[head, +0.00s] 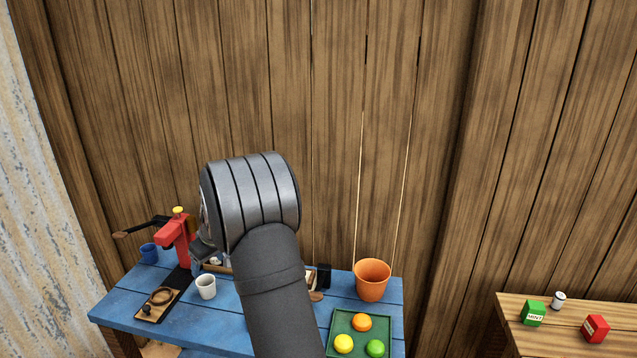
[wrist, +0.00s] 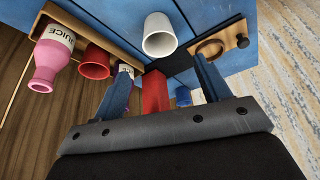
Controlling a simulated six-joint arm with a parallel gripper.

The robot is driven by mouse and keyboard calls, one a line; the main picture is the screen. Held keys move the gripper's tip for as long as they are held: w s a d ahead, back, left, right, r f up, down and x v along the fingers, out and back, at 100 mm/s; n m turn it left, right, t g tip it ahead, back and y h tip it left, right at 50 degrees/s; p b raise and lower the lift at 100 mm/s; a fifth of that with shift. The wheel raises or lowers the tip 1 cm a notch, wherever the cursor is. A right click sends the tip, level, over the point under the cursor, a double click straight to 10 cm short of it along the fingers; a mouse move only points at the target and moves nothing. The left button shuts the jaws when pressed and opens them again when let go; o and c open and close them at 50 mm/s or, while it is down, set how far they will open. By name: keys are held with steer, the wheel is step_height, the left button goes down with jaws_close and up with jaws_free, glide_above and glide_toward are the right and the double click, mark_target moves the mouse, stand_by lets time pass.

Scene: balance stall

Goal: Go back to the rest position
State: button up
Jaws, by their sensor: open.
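My gripper (wrist: 162,72) shows in the wrist view with its two blue fingers spread apart and nothing held between them. In the head view my arm rises over the blue table and mostly hides the gripper, whose edge shows at the arm's left. The red stand (head: 177,232) with a black lever and a yellow knob is beside it at the left. In the wrist view this red stand (wrist: 155,92) appears between the fingers, beyond them; I cannot tell how far. No marker of a rest position shows.
The blue table (head: 220,328) bears a white cup (head: 206,289), a blue cup (head: 148,254), an orange pot (head: 372,282) and a green tray (head: 336,322) with coloured balls. Boxes stand on the right table (head: 560,338).

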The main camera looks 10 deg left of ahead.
mark_target(206, 282)
steer(key=x, duration=1)
steer(key=shift+f, duration=0.3)
step_height(206, 282, up, 2)
steer(key=shift+r, duration=0.4)
